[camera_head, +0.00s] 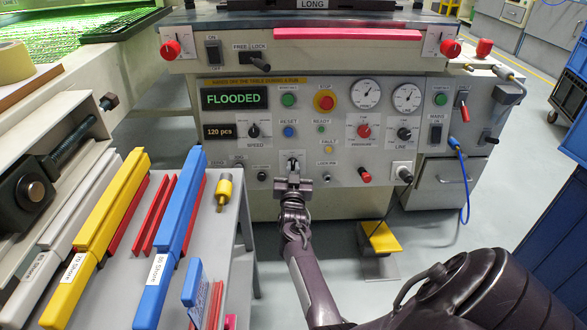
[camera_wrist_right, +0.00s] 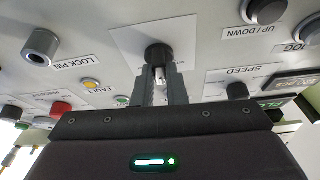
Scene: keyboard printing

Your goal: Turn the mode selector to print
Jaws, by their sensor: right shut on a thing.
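The mode selector is a black knob on a white label plate (camera_head: 291,158) low in the middle of the grey control panel. In the right wrist view the knob (camera_wrist_right: 158,54) sits between my fingertips, with a white mark near its lower side. The plate's print is too small to read, so I cannot tell the set position. My right gripper (camera_head: 293,180) reaches the panel from below and is shut on the knob; the fingers (camera_wrist_right: 160,85) stand on both sides of it. My left gripper is not in view.
The green display (camera_head: 234,98) reads FLOODED. A red stop button (camera_head: 326,100), a speed knob (camera_head: 253,131) and a red knob (camera_head: 365,175) are nearby. A lock pin knob (camera_wrist_right: 41,46) shows in the wrist view. A side table with blue (camera_head: 172,245) and yellow (camera_head: 108,215) bars stands at left.

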